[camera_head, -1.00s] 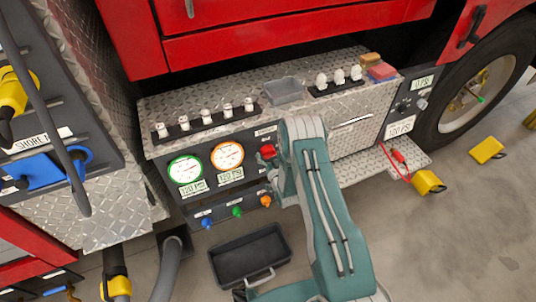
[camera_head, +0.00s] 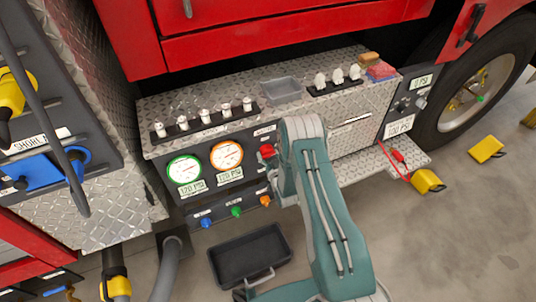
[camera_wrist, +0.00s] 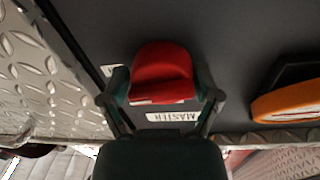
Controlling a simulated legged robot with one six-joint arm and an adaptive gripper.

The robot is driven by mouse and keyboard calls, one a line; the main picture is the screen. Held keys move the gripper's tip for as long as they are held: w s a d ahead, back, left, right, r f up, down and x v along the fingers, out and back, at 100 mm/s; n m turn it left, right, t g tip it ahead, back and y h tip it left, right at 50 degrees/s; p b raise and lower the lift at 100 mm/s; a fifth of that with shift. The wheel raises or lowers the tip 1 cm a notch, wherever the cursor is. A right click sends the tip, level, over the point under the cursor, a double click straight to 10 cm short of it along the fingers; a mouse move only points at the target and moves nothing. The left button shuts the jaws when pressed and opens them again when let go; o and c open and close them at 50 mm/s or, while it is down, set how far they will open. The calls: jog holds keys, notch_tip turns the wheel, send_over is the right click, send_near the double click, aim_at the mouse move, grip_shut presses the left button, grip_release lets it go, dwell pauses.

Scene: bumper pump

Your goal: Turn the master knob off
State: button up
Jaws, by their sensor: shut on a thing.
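The red master knob (camera_wrist: 163,68) sits on the dark panel in the wrist view, with an upside-down MASTER label (camera_wrist: 172,117) beside it. My gripper (camera_wrist: 162,84) has one finger on each side of the knob and is shut on it. In the head view the red knob (camera_head: 267,150) shows at the right of the two gauges, just left of my arm. My arm hides the gripper's fingers there. Which way the knob points is hard to tell.
Two round gauges (camera_head: 185,170) (camera_head: 227,156) are left of the red knob. A black tray (camera_head: 250,256) lies on the floor below. Diamond-plate steel borders the panel.

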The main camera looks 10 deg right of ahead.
jog(key=n, duration=0.4)
jog(key=shift+w+a+r+n+t, duration=0.1)
jog(key=shift+w+a+n+t, duration=0.05)
jog(key=shift+n+t, duration=0.15)
jog(key=n, duration=0.4)
jog(key=shift+n+y, duration=0.4)
jog(key=n, duration=0.4)
jog(key=shift+n+y, duration=0.3)
jog(key=shift+s+f+n, duration=0.15)
jog(key=shift+n, duration=0.7)
jog(key=shift+s+f+n, duration=0.1)
jog(key=shift+n, duration=0.75)
jog(key=o, duration=0.9)
jog(key=shift+o, duration=0.2)
